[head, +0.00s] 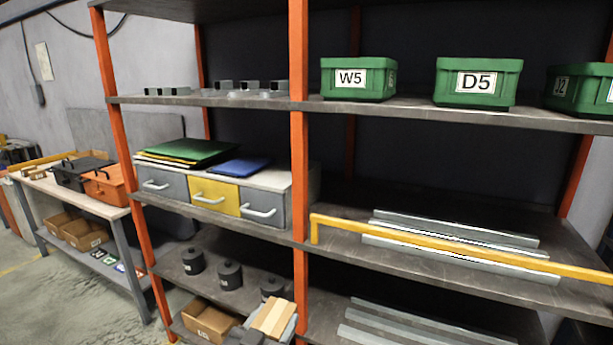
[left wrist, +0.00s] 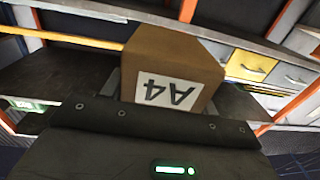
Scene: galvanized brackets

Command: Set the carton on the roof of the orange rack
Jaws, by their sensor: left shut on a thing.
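A brown carton (left wrist: 172,52) with a white A4 label, upside down in the left wrist view, sits between the fingers of my left gripper (left wrist: 165,90). My left gripper is shut on it. In the head view, what looks like the carton's tan top with a paler stripe (head: 272,318) shows at the bottom edge, in front of the rack's lower shelves. The orange rack (head: 299,130) has orange posts and dark grey shelves. Its highest visible board (head: 200,9) is cut off by the picture's top edge, and its upper face is hidden. My right gripper is not in view.
Green bins W5 (head: 358,78) and D5 (head: 477,82) stand on the upper shelf. A drawer unit (head: 214,193) and a yellow rail (head: 450,243) are below. An open brown box (head: 208,322) sits low down. A workbench (head: 50,184) stands left.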

